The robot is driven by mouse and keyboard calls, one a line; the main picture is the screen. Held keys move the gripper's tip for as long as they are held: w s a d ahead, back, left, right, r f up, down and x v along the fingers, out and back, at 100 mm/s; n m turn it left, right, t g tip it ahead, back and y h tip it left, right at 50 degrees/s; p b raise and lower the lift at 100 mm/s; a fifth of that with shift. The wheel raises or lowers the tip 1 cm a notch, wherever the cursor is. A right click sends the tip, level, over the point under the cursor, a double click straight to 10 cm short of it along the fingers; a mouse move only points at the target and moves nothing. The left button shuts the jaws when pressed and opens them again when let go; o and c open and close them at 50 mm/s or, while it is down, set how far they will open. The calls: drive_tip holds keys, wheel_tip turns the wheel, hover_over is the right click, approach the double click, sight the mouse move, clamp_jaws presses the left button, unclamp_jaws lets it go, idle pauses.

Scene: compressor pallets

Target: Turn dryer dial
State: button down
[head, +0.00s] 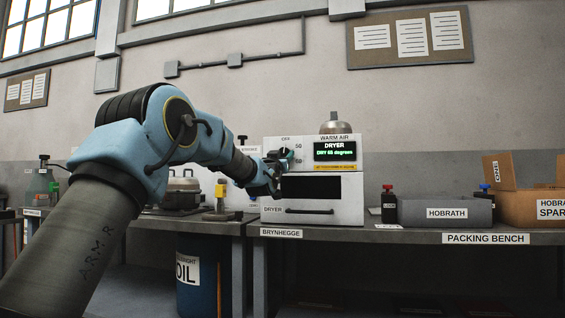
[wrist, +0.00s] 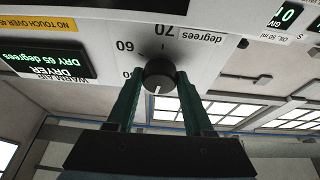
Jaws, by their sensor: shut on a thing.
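The warm air dryer (head: 342,210) is a white box on the bench, with a dark window and a handle below. Its green display (head: 335,151) reads "DRY 65 degrees". The wrist view is upside down and shows the dark round dial (wrist: 160,75) on the dryer's front, with 60 and 70 printed around it. A pale mark on the dial's face points down in that picture. My gripper (wrist: 160,82) has its two green fingers on either side of the dial, shut on it. In the head view my gripper (head: 284,158) largely hides the dial.
A yellow-topped tool (head: 221,196) and a lidded pot (head: 183,190) stand left of the dryer.

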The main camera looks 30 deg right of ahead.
drive_tip(key=shift+f+n+t+y, duration=0.1)
drive_tip(key=shift+n+t+y, duration=0.5)
drive_tip(key=shift+n, duration=0.7)
drive_tip(key=shift+b, duration=0.3)
drive_tip(key=shift+c, duration=1.4)
unclamp_jaws()
drive_tip(key=v, duration=1.1)
drive_tip(key=shift+b, duration=0.45)
